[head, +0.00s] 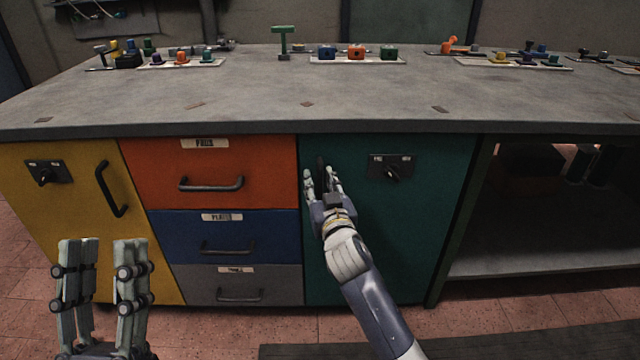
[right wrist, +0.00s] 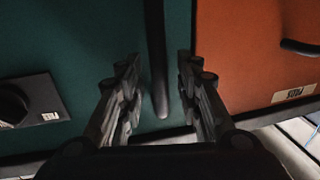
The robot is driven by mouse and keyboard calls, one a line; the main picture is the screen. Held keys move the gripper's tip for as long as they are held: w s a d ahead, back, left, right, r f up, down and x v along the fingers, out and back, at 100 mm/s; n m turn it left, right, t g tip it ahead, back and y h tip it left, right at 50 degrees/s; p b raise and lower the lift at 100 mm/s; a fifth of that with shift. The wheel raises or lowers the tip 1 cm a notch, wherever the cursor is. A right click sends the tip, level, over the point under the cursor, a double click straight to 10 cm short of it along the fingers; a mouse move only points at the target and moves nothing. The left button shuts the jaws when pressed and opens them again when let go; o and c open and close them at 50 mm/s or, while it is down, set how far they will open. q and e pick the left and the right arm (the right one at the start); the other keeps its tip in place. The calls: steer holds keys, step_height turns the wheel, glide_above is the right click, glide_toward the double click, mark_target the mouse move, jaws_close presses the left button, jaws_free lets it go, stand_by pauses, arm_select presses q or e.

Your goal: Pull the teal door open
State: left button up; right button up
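The teal door (head: 425,230) sits flush in the workbench front, right of the drawers. Its dark vertical handle (head: 321,166) is near its left edge and mostly hidden by my right gripper (head: 322,178). In the right wrist view the handle (right wrist: 156,55) stands between the two fingers of the right gripper (right wrist: 162,90), which is open with a gap on each side. A black plate with a knob (head: 391,167) is on the door's upper part. My left gripper (head: 103,250) is open and empty at the lower left, in front of the yellow door.
A yellow door (head: 70,200) with its own handle is at left. Orange (head: 215,165), blue (head: 230,232) and grey (head: 240,285) drawers lie beside the teal door. An open shelf (head: 550,245) is at right. The benchtop (head: 330,95) carries small parts along its back.

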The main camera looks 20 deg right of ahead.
jaws_close()
steer(key=shift+s, duration=0.1)
